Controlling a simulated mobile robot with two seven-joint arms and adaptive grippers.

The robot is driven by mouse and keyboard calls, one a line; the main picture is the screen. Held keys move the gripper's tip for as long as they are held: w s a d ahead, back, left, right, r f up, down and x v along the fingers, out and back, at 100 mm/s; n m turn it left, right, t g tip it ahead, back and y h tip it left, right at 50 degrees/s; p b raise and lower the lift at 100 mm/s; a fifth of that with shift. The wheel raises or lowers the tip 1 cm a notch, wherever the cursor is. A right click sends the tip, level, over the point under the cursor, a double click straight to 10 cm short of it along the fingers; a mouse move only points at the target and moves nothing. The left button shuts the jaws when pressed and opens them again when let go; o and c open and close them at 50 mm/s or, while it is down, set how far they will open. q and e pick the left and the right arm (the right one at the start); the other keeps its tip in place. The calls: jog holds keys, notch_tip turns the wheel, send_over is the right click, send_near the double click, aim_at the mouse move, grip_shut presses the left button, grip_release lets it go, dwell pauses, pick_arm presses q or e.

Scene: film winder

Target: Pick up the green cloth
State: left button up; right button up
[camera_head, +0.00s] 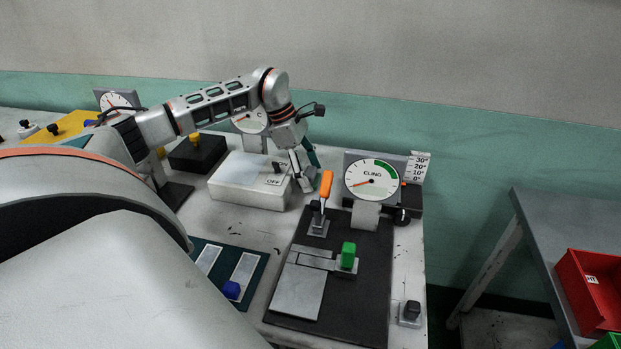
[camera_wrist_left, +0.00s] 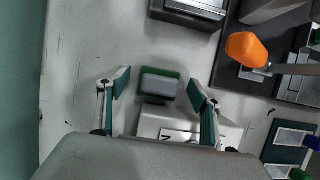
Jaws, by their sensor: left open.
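In the left wrist view, a small grey-topped pad with a dark green edge (camera_wrist_left: 159,84) lies on the pale table behind the white switch box. It is the likely green cloth, though I cannot make out its fabric. My left gripper (camera_wrist_left: 160,93) is open, with its teal-padded fingers on either side of the pad and gaps on both sides. In the head view my left gripper (camera_head: 307,165) points down at the right end of the white switch box (camera_head: 240,190); the pad cannot be made out there. My right gripper is not in view.
An orange-handled lever (camera_head: 326,188) stands close to the right of my left gripper. The CLING gauge (camera_head: 371,179) is further right. A green block (camera_head: 348,255) sits on the dark plate (camera_head: 365,290). A red bin (camera_head: 590,285) is on the right table.

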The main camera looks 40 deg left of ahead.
aim_at(310, 171)
pick_arm(q)
jog(key=c, duration=1.2)
notch_tip(310, 171, up, 20)
jog(key=p, duration=0.2)
jog(key=shift+p, duration=0.4)
jog(key=shift+o, duration=0.5)
jog(key=shift+s+f, duration=0.1)
